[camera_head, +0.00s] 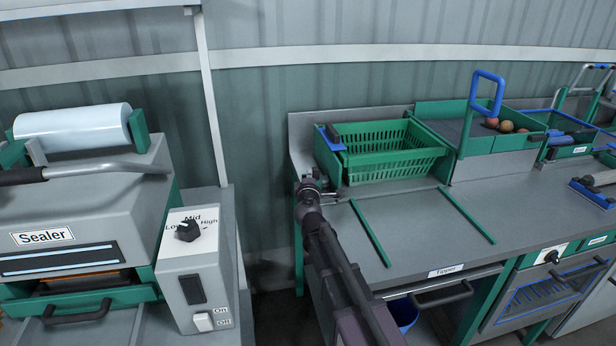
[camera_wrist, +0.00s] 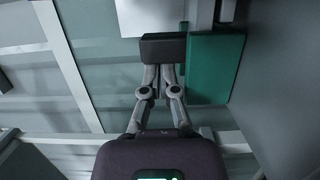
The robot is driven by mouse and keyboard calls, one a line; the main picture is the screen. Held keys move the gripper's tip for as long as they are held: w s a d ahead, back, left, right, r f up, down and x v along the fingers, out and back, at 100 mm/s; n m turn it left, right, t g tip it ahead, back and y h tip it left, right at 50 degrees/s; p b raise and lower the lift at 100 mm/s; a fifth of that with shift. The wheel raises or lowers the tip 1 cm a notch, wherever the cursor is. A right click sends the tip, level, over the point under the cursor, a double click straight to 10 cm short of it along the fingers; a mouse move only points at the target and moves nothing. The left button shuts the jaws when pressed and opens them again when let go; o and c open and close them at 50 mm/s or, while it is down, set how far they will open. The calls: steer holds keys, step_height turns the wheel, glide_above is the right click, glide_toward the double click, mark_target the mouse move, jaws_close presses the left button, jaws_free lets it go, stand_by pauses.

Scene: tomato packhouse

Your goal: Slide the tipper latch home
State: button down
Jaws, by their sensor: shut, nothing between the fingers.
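The tipper is the green slatted crate (camera_head: 392,170) at the back left of the grey bench. A blue piece with a dark handle (camera_head: 331,138), apparently the latch, sits at its back left corner. My gripper (camera_head: 341,197) is below this piece, low beside the crate's front left corner. In the wrist view, my gripper (camera_wrist: 160,70) is shut and empty, its fingers side by side. A dark block (camera_wrist: 163,47) is at their tips; I cannot tell whether it is finger pads or a handle. A green panel (camera_wrist: 215,70) is just right of it. The latch's slot is not clear.
Two green rails (camera_head: 370,233) (camera_head: 466,215) lie on the bench before the crate. A green bin with a blue-handled gate (camera_head: 487,95) and several tomatoes stands to the right. The sealer (camera_head: 80,210) and its control box (camera_head: 190,265) are left. The bench between the rails is clear.

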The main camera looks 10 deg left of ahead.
steer(key=shift+s, duration=0.1)
steer(key=shift+s+a, duration=0.15)
steer(key=shift+a, duration=0.45)
steer(key=s+a, duration=0.1)
steer(key=s, duration=1)
steer(key=shift+a, duration=0.35)
